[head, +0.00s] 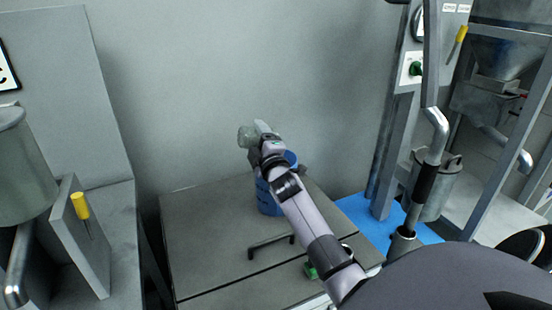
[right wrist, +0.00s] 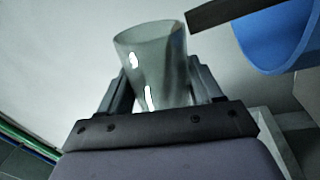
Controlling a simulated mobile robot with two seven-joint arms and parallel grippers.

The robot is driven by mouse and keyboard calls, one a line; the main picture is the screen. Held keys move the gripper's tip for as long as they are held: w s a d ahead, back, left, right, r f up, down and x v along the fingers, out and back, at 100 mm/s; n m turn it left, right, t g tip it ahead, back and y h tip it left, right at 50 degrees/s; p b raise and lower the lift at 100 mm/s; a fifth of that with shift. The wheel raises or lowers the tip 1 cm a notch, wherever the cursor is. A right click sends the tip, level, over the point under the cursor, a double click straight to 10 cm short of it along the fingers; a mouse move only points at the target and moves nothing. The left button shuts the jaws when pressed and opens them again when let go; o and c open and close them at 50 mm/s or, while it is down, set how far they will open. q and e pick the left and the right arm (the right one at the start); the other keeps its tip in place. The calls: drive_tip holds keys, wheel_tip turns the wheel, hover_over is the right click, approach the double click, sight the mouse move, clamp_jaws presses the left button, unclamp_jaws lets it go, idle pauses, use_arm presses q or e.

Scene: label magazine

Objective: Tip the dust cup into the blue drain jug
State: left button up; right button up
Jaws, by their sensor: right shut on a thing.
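The dust cup (right wrist: 150,62) is a translucent grey-green cup held between the two fingers of my right gripper (right wrist: 158,92) in the right wrist view. In the head view the dust cup (head: 246,137) shows at the far end of my right arm, tilted on its side, and the right gripper (head: 258,135) is shut on it. The blue drain jug (head: 268,198) stands on the grey bench top below and behind my right wrist, which partly hides it. Part of the blue jug (right wrist: 284,38) also shows at the upper right of the right wrist view. My left gripper is not in view.
The grey bench top (head: 205,255) has a dark bar handle (head: 271,244) and a small green item (head: 310,270) near its front. A steel frame with a green knob (head: 415,68) and a blue mat (head: 360,212) are right.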

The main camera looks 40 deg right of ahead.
drive_tip(key=shift+r, duration=0.1)
drive_tip(key=shift+s+d+f+m, duration=0.15)
drive_tip(key=shift+f+m, duration=0.1)
drive_tip(key=shift+m, duration=0.3)
drive_tip(key=shift+w+d+f+m, duration=0.15)
drive_tip(key=shift+f+m, duration=0.1)
drive_tip(key=shift+m, duration=0.3)
idle(0.3)
drive_tip(key=shift+s+d+r+m+g+h+p, duration=0.1)
drive_tip(key=shift+d+r+m+g+h+p, duration=0.1)
drive_tip(key=shift+r+m+p, duration=0.35)
drive_tip(key=shift+s+d+r+m+g+h+p, duration=0.1)
drive_tip(key=shift+d+r+m+h+p, duration=0.1)
drive_tip(key=shift+r+m+p, duration=0.35)
idle(0.3)
drive_tip(key=shift+s+d+r+m+p, duration=0.1)
drive_tip(key=shift+d+m+p, duration=0.2)
drive_tip(key=shift+m+p, duration=0.4)
drive_tip(key=shift+s+d+m+p, duration=0.1)
drive_tip(key=shift+d+m+p, duration=0.3)
drive_tip(key=shift+m, duration=0.4)
idle(0.8)
drive_tip(key=shift+a, duration=0.1)
idle(0.7)
